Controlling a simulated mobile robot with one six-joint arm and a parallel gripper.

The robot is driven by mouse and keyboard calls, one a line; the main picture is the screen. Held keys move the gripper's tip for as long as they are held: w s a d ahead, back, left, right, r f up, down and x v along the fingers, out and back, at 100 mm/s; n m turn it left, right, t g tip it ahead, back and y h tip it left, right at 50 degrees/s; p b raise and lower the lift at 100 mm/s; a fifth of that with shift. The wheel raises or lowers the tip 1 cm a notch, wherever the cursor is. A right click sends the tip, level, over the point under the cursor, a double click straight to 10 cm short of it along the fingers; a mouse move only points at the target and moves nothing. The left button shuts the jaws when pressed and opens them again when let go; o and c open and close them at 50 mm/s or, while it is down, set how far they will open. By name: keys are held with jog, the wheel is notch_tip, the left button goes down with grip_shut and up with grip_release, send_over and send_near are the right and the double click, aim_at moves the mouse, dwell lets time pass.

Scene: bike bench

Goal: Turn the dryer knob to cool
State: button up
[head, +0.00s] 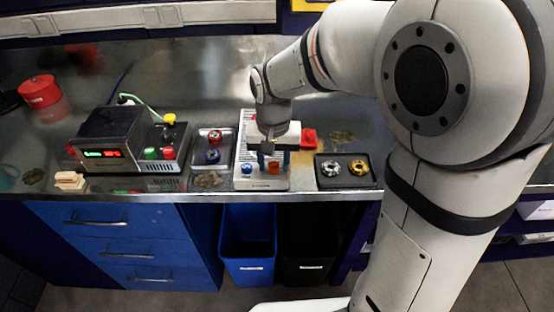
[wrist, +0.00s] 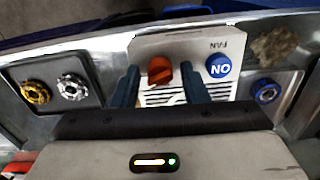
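The dryer (head: 262,184) is a pale box with a slotted top at the front of the bench, partly hidden under my gripper. Its front strip (wrist: 200,44) shows in the wrist view. An orange-red knob (wrist: 159,72) sits there, next to a round blue button (wrist: 219,66) reading ON, with FAN printed by it. The knob (head: 273,167) and button (head: 247,168) also show in the head view. My gripper (wrist: 158,67) points down, open, with one dark blue finger on each side of the knob and gaps visible. No cool mark is readable; the knob's setting cannot be told.
A dark tray (head: 345,183) with two ring-shaped parts lies right of the dryer. A metal tray (head: 205,171) with red and blue parts lies left. Beyond it stands a black unit (head: 118,138) with a lit display. A red part (head: 309,137) lies close behind.

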jog(key=c, duration=0.7)
jog(key=shift+d, duration=0.25)
jog(key=shift+a, duration=0.25)
jog(key=shift+c, duration=0.6)
jog(key=shift+n, duration=0.3)
jog(key=n, duration=1.2)
jog(key=shift+n, duration=0.4)
